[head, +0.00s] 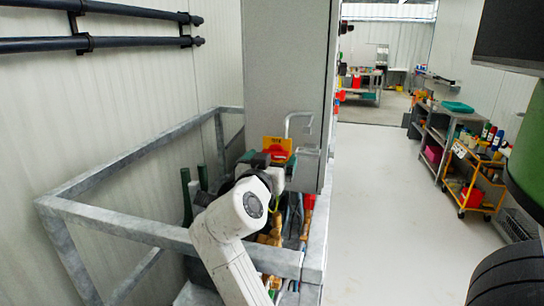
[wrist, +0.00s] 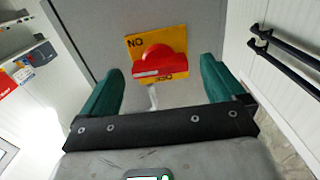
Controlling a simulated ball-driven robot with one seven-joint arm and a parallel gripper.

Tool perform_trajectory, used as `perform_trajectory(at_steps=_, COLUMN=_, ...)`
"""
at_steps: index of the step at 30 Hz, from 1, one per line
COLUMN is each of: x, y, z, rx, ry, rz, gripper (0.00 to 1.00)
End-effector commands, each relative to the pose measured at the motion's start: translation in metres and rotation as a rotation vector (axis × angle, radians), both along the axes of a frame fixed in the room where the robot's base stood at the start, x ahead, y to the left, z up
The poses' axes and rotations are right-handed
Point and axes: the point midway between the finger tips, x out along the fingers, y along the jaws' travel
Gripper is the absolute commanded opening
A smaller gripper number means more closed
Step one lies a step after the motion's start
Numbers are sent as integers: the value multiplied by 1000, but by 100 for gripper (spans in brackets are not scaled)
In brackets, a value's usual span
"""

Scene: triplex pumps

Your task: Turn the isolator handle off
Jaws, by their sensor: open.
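The isolator handle (wrist: 158,60) is a red rotary knob on a yellow plate (wrist: 178,38) with black lettering, fixed to a grey cabinet face. The handle's broad grip lies nearly crosswise in the wrist view. In the head view the red handle (head: 275,149) shows on its yellow plate, partly hidden behind my wrist. My gripper (wrist: 161,66) is open, its two green fingers apart on either side of the handle in the picture. No contact shows. In the head view my gripper (head: 262,160) is in front of the plate, mostly hidden by my arm.
The tall grey cabinet (head: 285,70) has a bent metal door handle (head: 298,122) right of the plate. A grey metal frame (head: 130,225) surrounds the area below. Dark pipes (head: 100,42) run along the left wall. Clear floor (head: 385,200) lies to the right.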

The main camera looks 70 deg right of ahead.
Motion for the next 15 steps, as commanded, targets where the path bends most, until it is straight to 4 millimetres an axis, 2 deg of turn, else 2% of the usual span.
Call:
perform_trajectory(at_steps=4, x=0, y=-8, z=0, rx=0, ry=-1, rz=0, gripper=96)
perform_trajectory(at_steps=12, x=0, y=-8, z=0, rx=0, ry=-1, rz=1, gripper=96)
perform_trajectory(at_steps=15, x=0, y=-8, z=0, rx=0, ry=-1, rz=1, gripper=86)
